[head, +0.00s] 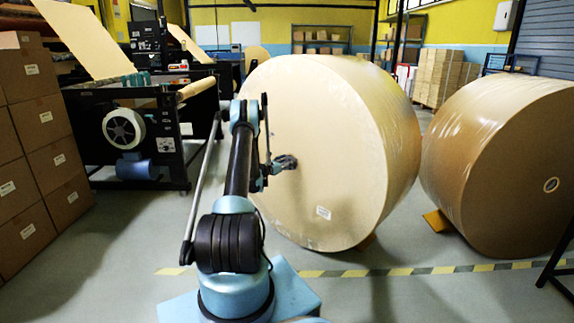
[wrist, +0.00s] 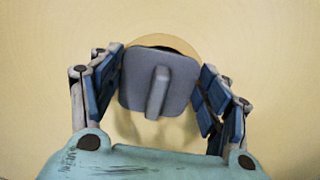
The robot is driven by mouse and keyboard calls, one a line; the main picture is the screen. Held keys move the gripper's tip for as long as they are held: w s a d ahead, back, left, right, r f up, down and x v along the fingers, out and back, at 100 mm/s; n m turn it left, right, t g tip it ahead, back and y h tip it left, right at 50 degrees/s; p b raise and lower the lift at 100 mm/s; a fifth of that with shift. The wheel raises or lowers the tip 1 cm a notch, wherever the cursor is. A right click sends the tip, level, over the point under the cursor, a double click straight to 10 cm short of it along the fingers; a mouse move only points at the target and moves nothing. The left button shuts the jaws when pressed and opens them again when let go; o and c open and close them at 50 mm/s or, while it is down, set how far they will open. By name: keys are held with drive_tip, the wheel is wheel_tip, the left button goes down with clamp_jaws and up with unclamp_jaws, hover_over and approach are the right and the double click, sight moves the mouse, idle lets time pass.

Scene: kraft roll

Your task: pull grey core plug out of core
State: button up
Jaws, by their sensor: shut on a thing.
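The grey core plug (wrist: 178,82) is a rounded square plate with an upright grip bar, in the middle of the wrist view. My gripper (wrist: 161,84) has its two blue-padded fingers at the plug's left and right edges and is shut on it. Behind the plug, the tan core (wrist: 182,44) shows as a ring with a dark gap at its top edge. I cannot tell how much of the plug is inside the core. In the head view my gripper (head: 286,162) is at the face of the near kraft roll (head: 330,120); the plug is hidden there.
A second kraft roll (head: 500,160) stands at the right, with an orange wedge (head: 437,221) beside it. Stacked cartons (head: 45,150) line the left. A black machine (head: 130,130) stands behind. Grey floor with a yellow-black stripe (head: 355,273) lies open in front.

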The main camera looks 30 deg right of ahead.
drive_tip(key=v, duration=1.2)
drive_tip(key=shift+a, duration=0.3)
idle(1.8)
drive_tip(key=shift+s, duration=0.15)
